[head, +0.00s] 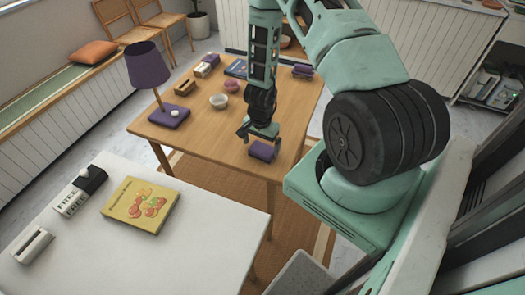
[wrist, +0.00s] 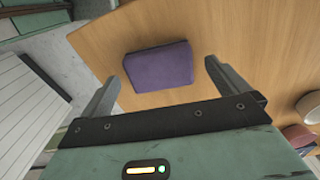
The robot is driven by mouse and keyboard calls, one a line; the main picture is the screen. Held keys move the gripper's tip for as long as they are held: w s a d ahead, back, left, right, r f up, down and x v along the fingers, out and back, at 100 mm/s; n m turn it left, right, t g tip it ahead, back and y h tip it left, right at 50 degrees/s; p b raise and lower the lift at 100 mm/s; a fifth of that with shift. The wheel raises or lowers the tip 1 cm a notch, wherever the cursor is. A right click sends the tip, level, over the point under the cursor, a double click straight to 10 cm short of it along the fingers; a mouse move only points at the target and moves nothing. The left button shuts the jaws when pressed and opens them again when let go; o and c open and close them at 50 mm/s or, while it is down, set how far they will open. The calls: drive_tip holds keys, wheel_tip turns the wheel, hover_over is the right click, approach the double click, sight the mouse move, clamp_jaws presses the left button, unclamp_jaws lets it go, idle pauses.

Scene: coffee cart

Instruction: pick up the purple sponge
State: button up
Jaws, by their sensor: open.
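The purple sponge (head: 262,151) lies on the wooden table near its front edge in the head view. In the wrist view the sponge (wrist: 159,67) is a purple block with a flat top, lying on the wood between and beyond my fingertips. My gripper (head: 261,133) hangs over the table just above the sponge. In the wrist view my gripper (wrist: 162,75) is open, with one finger on each side and nothing held. I cannot tell how large the height gap to the sponge is.
On the wooden table (head: 190,133) stand a purple lamp (head: 147,65), a white bowl (head: 219,101), a pink item (head: 231,87) and another purple item (head: 303,71). A white table (head: 205,215) in front holds a yellow book (head: 140,205). The wood left of the sponge is clear.

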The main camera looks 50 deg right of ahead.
sight(262, 149)
drive_tip(key=shift+d+f, duration=0.15)
drive_tip(key=shift+f, duration=1.5)
drive_tip(key=shift+c, duration=0.3)
drive_tip(key=c, duration=0.8)
drive_tip(key=shift+r, duration=0.1)
wheel_tip(262, 149, up, 10)
drive_tip(key=shift+f, duration=0.1)
drive_tip(key=shift+s, duration=0.1)
drive_tip(key=shift+o, duration=0.5)
